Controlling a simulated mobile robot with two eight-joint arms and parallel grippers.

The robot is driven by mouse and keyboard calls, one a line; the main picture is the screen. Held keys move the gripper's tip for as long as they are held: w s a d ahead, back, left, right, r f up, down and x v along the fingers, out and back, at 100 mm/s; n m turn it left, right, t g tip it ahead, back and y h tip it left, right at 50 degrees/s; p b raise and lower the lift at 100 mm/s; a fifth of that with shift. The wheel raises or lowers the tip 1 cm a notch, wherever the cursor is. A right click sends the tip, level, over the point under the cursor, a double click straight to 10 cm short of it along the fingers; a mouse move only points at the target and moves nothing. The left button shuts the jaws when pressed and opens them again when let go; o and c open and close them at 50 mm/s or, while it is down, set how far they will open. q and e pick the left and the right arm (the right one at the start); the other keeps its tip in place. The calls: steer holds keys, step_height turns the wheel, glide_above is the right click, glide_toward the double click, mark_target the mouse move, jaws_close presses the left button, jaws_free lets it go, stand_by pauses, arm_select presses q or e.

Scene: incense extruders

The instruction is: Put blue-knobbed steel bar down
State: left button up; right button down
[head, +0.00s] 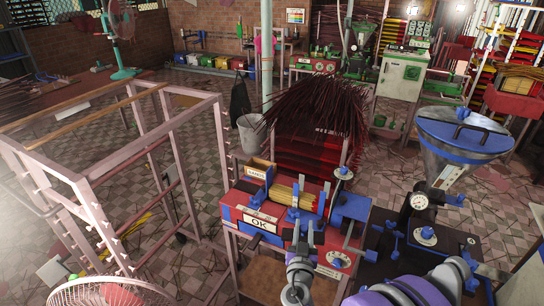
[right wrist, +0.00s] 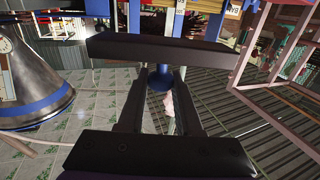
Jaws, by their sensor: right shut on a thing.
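The blue-knobbed steel bar shows in the right wrist view as a round blue knob (right wrist: 160,79) between my jaws. Most of the bar is hidden by the gripper, and I cannot tell how it is tilted. I cannot tell from these views whether the bar touches anything. My left gripper is not in view.
The bench holds yellow sticks (head: 290,196) and a small box (head: 259,170). A steel hopper (head: 455,150) with a blue rim stands to the right. A pink rack (head: 130,190) stands left, and a bundle of dark sticks (head: 318,103) behind.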

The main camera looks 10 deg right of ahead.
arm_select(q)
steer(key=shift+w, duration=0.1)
arm_select(e)
steer(key=shift+a, duration=0.15)
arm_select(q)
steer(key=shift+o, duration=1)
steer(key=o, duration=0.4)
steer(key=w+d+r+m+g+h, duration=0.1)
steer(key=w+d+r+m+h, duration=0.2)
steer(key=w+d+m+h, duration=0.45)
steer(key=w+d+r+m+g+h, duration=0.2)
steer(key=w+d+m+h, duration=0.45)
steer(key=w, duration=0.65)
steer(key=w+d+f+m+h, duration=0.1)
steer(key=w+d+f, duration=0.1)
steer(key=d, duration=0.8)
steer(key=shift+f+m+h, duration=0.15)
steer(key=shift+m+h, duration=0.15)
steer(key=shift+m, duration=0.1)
arm_select(e)
steer(key=s+a+r+n+y, duration=0.2)
steer(key=s+a+n+y, duration=0.2)
steer(key=a, duration=0.5)
steer(key=y, duration=0.2)
steer(key=shift+s+a+r+t+y, duration=0.15)
steer(key=shift+s+a+t+y, duration=0.1)
steer(key=shift+t+y, duration=0.15)
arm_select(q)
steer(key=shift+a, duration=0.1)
